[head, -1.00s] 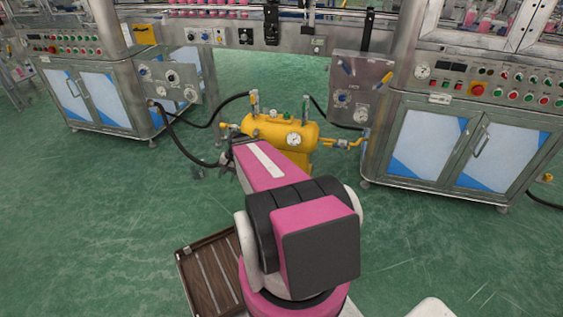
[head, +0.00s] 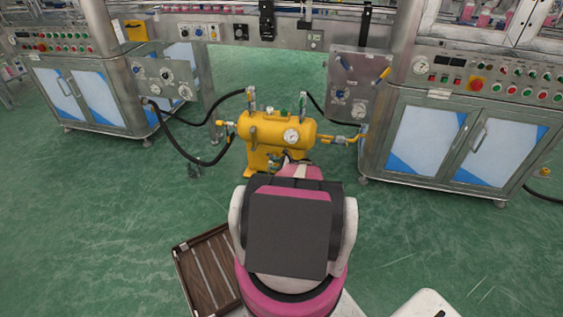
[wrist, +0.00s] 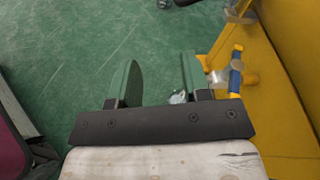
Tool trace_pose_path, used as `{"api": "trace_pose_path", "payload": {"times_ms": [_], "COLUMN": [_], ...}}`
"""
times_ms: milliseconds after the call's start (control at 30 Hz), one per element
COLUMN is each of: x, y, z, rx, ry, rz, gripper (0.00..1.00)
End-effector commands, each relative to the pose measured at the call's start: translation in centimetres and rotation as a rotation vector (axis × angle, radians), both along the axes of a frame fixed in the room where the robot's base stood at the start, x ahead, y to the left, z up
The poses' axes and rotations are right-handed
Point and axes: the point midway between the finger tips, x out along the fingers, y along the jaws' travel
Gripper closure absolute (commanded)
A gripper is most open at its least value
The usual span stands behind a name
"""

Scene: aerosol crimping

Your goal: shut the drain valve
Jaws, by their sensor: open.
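The yellow tank (head: 265,127) stands on its legs on the floor between two machines. In the wrist view, its yellow side (wrist: 285,90) fills the right edge. A small valve with a blue handle and yellow ends (wrist: 236,66) sits by a metal fitting low on the tank; it looks like the drain valve. My gripper (wrist: 158,80) is open, its two green fingers apart and empty. The valve handle is to the right of the right finger, not between the fingers. In the head view my arm hides most of the gripper and the tank's lower front.
Black hoses (head: 190,155) run from the tank to the left machine (head: 100,90). A yellow pipe (head: 340,139) leads to the right machine (head: 440,140). A brown slatted crate (head: 207,272) lies on the floor left of my base. The green floor ahead is mostly clear.

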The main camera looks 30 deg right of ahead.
Motion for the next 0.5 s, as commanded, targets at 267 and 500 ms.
{"api": "trace_pose_path", "payload": {"times_ms": [267, 500], "x": [-2.3, -2.6], "y": [-10.9, -12.5], "z": [-5.6, -6.4], "rx": [0.278, 0.336], "ry": [-0.036, -0.048], "rz": [-0.283, -0.337], "gripper": [0.56, 0.56]}}
